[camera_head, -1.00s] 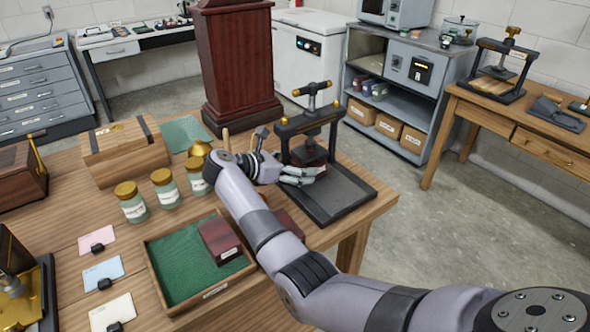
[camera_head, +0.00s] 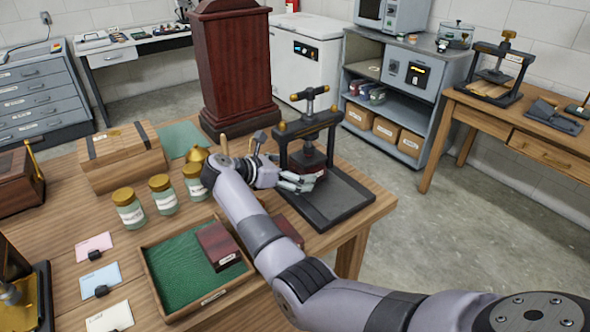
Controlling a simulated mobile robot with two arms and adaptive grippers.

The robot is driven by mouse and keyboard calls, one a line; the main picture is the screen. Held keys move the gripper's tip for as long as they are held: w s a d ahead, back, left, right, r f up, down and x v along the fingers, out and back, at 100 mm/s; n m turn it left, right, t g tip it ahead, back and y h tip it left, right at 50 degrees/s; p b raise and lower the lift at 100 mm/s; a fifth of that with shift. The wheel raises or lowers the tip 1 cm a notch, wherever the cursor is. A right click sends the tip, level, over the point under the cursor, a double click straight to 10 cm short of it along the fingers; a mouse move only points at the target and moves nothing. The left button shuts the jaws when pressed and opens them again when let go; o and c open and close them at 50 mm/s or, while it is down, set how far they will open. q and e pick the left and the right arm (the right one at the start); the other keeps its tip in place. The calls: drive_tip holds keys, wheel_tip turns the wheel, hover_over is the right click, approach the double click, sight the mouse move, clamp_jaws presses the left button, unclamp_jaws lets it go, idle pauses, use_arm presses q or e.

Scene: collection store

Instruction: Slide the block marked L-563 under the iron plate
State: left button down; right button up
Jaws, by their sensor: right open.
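The black screw press (camera_head: 347,197) stands at the table's right end, its round iron plate (camera_head: 306,157) low between the uprights. A dark red block (camera_head: 313,171) with a pale label sits at the plate's underside, partly hidden by my right gripper; I cannot tell whether it touches the plate. My right gripper (camera_head: 301,182) is open, its fingers at the block's near side. A second dark red block (camera_head: 218,241) lies in the green-lined tray (camera_head: 172,315). A third (camera_head: 288,228) is mostly hidden behind my right arm. The block labels are too small to read. My left gripper is not in view.
Several lidded jars (camera_head: 162,194), a brass cone and a wooden box (camera_head: 122,160) stand left of the press. A tall dark red wooden case (camera_head: 232,70) rises behind it. Coloured cards (camera_head: 100,275) lie at front left. The press base's front right is bare.

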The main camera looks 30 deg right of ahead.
drive_tip(key=v, duration=0.7)
drive_tip(key=shift+a+r, duration=0.15)
drive_tip(key=shift+a, duration=0.05)
